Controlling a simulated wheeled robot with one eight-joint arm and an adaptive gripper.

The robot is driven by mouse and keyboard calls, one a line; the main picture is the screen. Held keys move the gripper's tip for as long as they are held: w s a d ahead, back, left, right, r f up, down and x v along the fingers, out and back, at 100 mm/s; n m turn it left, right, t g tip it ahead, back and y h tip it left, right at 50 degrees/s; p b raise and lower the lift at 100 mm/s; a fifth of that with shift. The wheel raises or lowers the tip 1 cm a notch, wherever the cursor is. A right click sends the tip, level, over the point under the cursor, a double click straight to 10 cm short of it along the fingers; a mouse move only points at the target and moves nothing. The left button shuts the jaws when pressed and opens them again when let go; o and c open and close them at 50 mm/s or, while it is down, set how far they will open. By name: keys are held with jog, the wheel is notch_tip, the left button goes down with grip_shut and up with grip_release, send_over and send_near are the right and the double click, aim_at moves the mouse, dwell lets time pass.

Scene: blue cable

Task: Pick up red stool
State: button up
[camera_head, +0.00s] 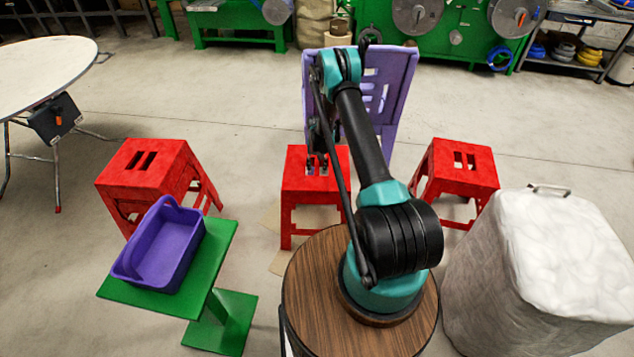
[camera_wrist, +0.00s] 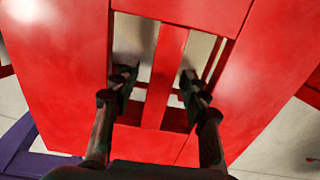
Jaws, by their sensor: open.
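Three red stools stand on the floor: a left one (camera_head: 143,172), a middle one (camera_head: 300,183) and a right one (camera_head: 462,172). Each has two slots in its seat with a bar between them. My gripper (camera_head: 318,166) is at the seat of the middle stool. In the wrist view that seat (camera_wrist: 70,70) fills most of the picture. My gripper (camera_wrist: 157,80) is open there, with one finger at each slot and the central bar (camera_wrist: 165,75) between the fingers. I cannot tell how deep the fingertips reach into the slots. My arm hides part of the middle stool.
A lilac plastic piece (camera_head: 395,85) stands right behind the middle stool. A purple bin (camera_head: 163,247) sits on a green stand (camera_head: 222,240) at front left. A round wooden-topped stand (camera_head: 315,280) and a white wrapped block (camera_head: 560,250) are at the front. A white table (camera_head: 40,70) stands left.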

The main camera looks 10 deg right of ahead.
jog(key=shift+f, duration=0.15)
grip_shut()
dwell(0.4)
